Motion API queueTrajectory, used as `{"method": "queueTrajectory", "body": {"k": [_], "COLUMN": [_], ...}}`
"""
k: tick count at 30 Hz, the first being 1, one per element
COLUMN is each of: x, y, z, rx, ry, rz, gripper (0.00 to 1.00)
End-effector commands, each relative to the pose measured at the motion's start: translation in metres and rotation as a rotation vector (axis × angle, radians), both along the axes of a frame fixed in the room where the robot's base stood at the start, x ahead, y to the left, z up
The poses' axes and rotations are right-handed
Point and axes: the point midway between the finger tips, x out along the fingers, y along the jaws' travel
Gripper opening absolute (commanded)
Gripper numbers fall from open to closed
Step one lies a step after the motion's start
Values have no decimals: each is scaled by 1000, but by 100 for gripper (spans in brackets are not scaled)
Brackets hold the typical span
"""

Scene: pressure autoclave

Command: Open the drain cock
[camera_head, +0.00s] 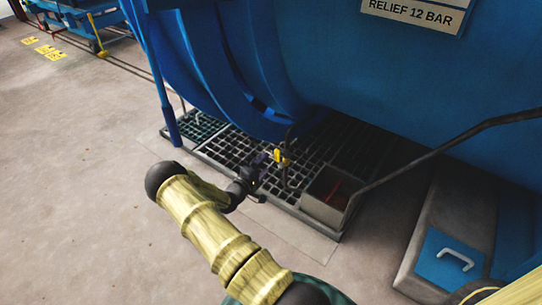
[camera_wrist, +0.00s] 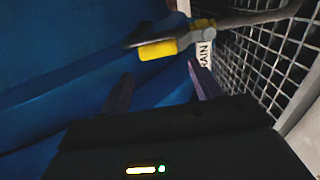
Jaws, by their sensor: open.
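The drain cock has a yellow handle (camera_head: 279,156) and sits on a thin pipe under the blue autoclave vessel (camera_head: 370,70), above a floor grating. In the wrist view the yellow handle (camera_wrist: 158,49) lies beyond the fingertips, with its metal valve body and pipe (camera_wrist: 215,24) to the right. A white label reading "RAIN" (camera_wrist: 205,55), its start cut off, hangs beside it. My gripper (camera_wrist: 158,85) is open and empty, its two dark fingers pointing toward the handle without touching it. In the head view my gripper (camera_head: 262,160) is small and dark, just left of the handle.
The grating (camera_head: 225,150) covers a floor pit below the vessel. An open box (camera_head: 328,198) with something red inside stands right of the cock. A plinth with a blue panel (camera_head: 450,255) is at lower right.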

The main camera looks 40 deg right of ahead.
Motion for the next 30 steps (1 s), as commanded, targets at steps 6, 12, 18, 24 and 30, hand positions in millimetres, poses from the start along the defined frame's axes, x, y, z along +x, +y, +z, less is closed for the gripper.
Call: {"method": "queueTrajectory", "body": {"k": [6,12,18,24,30], "x": [-11,-21,-26,-26,-26], "y": [44,79,96,97,97], "z": [3,2,0,-1,-1], "rx": [1,1,0,0,0], "ry": [3,2,3,2,2], "rz": [3,3,1,1,1], "gripper": [64,64,64,64,64]}}
